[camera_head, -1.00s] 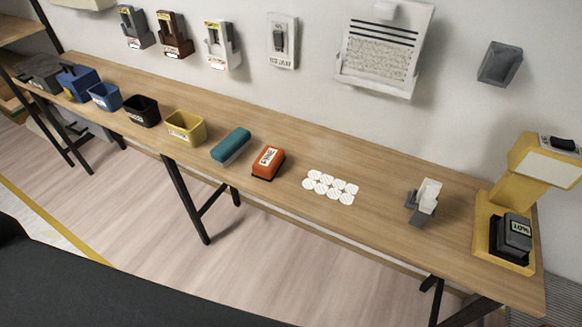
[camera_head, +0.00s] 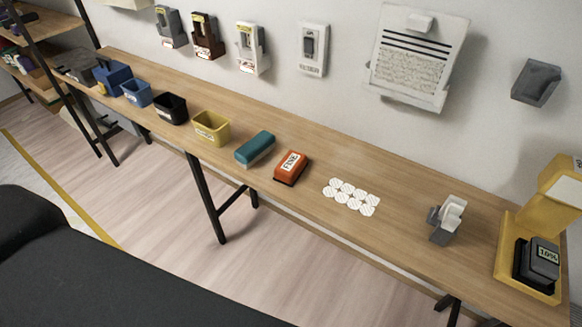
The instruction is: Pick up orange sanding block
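The orange sanding block (camera_head: 291,166) lies on the long wooden table, with a white label reading "FINE" on its top and a dark underside. It sits between a teal block (camera_head: 255,147) on its left and a group of white round discs (camera_head: 351,197) on its right. Neither of my grippers is in view, and nothing touches the orange block.
The wooden table (camera_head: 400,233) also bears a yellow bin (camera_head: 211,127), a black bin (camera_head: 171,109), blue bins, a grey dispenser (camera_head: 446,219) and a yellow stand (camera_head: 527,250). Holders, a switch and a notice (camera_head: 418,57) are on the wall behind. A dark surface fills the lower left.

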